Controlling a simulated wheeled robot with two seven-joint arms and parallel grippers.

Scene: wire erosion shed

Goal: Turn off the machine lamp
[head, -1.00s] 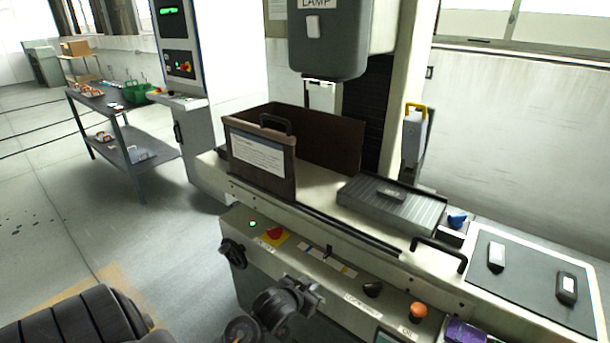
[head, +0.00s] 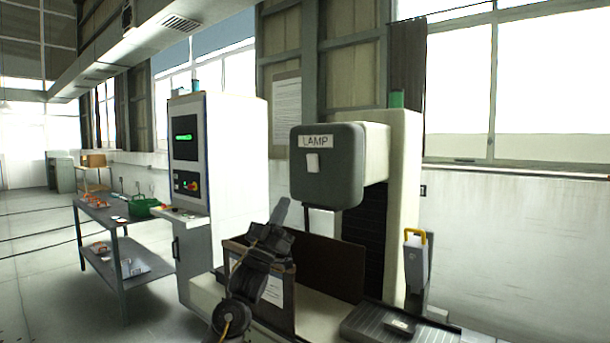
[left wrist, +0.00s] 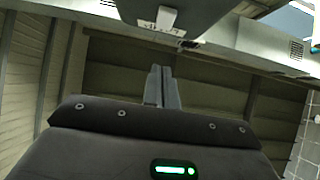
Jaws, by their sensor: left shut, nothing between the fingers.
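The machine head (head: 325,185), a dark grey box with a LAMP label (head: 315,141), stands in the middle of the head view. A small white rocker switch (head: 312,162) sits on its front face, under the label. Whether the lamp is lit cannot be told. My left gripper (head: 282,203) is shut and empty, pointing up, below and to the left of the switch and apart from it. In the left wrist view its closed fingers (left wrist: 162,70) point toward a grey box with white parts (left wrist: 165,17) at the top edge. My right gripper is not in view.
A brown open-topped splash tank (head: 333,262) stands below the head, partly behind my left arm. A control cabinet (head: 187,150) with a green display stands to the left. A yellow-handled grey item (head: 415,262) is at the right. A shelf table (head: 105,222) stands farther left.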

